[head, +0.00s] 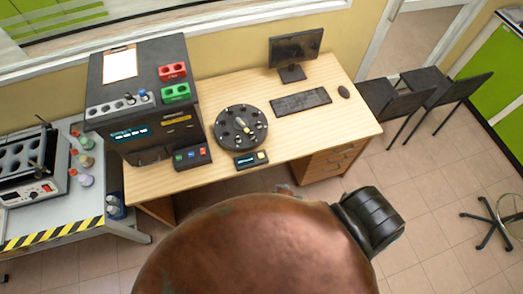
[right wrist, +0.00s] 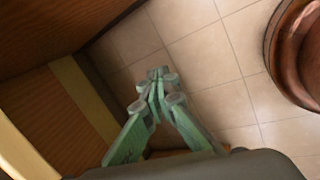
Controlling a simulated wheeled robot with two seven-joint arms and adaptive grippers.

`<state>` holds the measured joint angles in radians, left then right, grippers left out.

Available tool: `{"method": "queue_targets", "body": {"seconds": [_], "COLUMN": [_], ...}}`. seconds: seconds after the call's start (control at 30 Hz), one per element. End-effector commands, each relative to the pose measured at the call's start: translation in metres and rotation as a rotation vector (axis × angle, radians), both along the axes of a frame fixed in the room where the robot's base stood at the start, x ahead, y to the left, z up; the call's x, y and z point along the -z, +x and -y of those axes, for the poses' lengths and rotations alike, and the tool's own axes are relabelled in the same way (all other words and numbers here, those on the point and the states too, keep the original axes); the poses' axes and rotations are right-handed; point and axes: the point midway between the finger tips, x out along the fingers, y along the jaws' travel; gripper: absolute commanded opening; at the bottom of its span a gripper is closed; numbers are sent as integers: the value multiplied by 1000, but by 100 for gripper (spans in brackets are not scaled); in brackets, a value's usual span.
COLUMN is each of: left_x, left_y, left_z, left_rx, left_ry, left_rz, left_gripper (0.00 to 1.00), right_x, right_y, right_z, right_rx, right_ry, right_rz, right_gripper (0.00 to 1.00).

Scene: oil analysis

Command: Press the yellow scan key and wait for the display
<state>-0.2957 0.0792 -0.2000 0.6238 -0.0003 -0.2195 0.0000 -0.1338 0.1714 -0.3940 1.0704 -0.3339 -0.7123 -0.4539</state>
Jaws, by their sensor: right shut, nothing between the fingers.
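A small black device (head: 251,160) lies near the front edge of the wooden desk, with a small lit display (head: 246,161) and a yellow key (head: 262,155) on its right end. The display's text is too small to read. My right gripper (right wrist: 158,82) shows in the right wrist view, its green fingers shut and empty. It is over the tiled floor beside brown wooden panels, and the yellow key is not in that view. In the head view I cannot make out the right gripper clearly. My left gripper is in neither view.
A black round carousel (head: 240,129) stands behind the device. A tall black analyzer (head: 150,100) with a lit screen and coloured buttons is on the left. A keyboard (head: 301,102) and monitor (head: 295,50) are at the back. Desk surface right of the device is clear.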

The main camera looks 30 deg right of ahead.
Motion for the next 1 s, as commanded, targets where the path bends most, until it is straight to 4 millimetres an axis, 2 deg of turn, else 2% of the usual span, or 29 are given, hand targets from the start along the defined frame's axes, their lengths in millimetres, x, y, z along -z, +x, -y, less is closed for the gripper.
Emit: {"method": "queue_targets", "body": {"seconds": [0.03,0.17,0.3,0.4,0.5,0.6,0.7,1.0], "left_x": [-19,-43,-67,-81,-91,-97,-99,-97], "left_y": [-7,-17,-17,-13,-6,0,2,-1], "left_z": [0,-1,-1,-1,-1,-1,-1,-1], "left_rx": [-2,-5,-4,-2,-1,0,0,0], "left_ry": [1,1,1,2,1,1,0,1], "left_rz": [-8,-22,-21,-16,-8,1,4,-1], "left_gripper": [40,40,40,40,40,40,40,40], "right_x": [-37,-109,-187,-233,-267,-288,-297,-298], "right_y": [24,73,116,139,155,166,170,171], "right_z": [-2,-7,-14,-18,-22,-24,-25,-26], "right_rx": [-59,-202,-330,-400,-456,-495,-514,-519], "right_ry": [-41,-162,-293,-377,-448,-499,-523,-529], "right_rz": [18,47,76,91,100,106,106,107], "right_gripper": [0,0,0,0,0,0,0,0]}}
